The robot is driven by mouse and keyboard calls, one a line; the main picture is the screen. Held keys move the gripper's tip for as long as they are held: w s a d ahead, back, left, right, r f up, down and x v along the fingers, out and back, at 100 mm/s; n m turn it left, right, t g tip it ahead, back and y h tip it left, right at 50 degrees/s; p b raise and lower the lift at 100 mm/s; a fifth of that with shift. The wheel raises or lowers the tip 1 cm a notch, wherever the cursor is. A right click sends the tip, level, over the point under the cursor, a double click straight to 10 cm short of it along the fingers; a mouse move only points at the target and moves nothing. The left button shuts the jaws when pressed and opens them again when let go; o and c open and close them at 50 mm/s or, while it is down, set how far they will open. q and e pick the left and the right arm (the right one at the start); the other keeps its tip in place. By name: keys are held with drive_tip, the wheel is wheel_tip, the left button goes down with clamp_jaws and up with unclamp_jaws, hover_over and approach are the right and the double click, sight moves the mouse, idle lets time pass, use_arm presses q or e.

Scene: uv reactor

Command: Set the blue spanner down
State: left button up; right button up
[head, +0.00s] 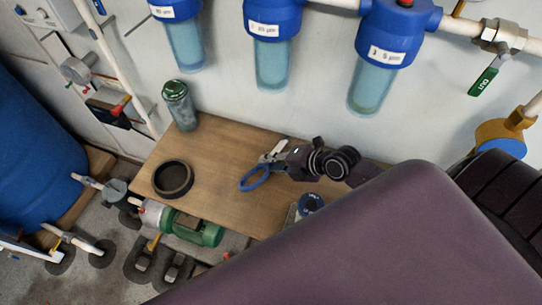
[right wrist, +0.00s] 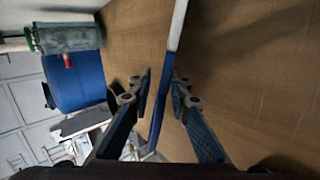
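The blue spanner (head: 255,178) is over the wooden bench top, at its middle. Its blue loop points to the lower left, and I cannot tell whether it touches the wood. In the right wrist view the spanner (right wrist: 162,90) is a thin blue and white bar running between the fingers. My right gripper (head: 276,156) is at its upper-right end. In the wrist view the right gripper's fingers (right wrist: 162,75) stand either side of the bar, with a visible gap on the left. My left gripper is not in view.
On the bench (head: 222,150) are a dark ring (head: 173,179) at the left and a green-grey jar (head: 179,106) at the back left. A blue-topped item (head: 310,204) is near the front right. A green pump (head: 198,230) is below the front edge. Filter housings (head: 273,45) hang behind.

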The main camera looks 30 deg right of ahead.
drive_tip(key=shift+p+v, duration=1.1)
drive_tip(key=shift+v, duration=1.8)
drive_tip(key=shift+r, duration=0.1)
wheel_tip(320, 180, up, 8)
drive_tip(key=s+d+p, duration=0.1)
drive_tip(key=s+p, duration=0.1)
drive_tip(key=p, duration=0.3)
drive_tip(key=shift+p, duration=0.35)
